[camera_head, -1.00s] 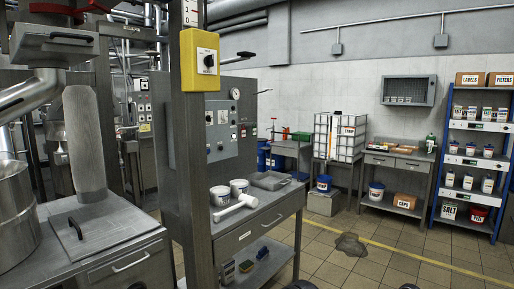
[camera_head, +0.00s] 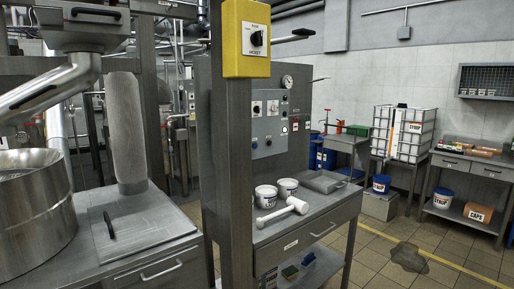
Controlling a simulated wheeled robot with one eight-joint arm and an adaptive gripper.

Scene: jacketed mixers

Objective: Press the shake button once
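A grey control panel (camera_head: 268,122) stands upright behind the steel post, above a side bench. It carries small dials, switches and buttons, with a round gauge (camera_head: 288,81) above. A pale button and a blue button sit low on its face; darker and red controls are on its right part. The labels are too small to read, so I cannot tell which is the shake button. A yellow box (camera_head: 246,40) with a black rotary switch hangs on the post in front, its lower label seeming to read HOIST. My gripper is not in view.
The steel post (camera_head: 236,160) stands before the panel's left side. A bench (camera_head: 325,226) below holds two white tubs and a white mallet (camera_head: 284,213). A steel bowl (camera_head: 34,215) and a lidded cabinet are at left. Tiled floor at right has a dark patch (camera_head: 408,257).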

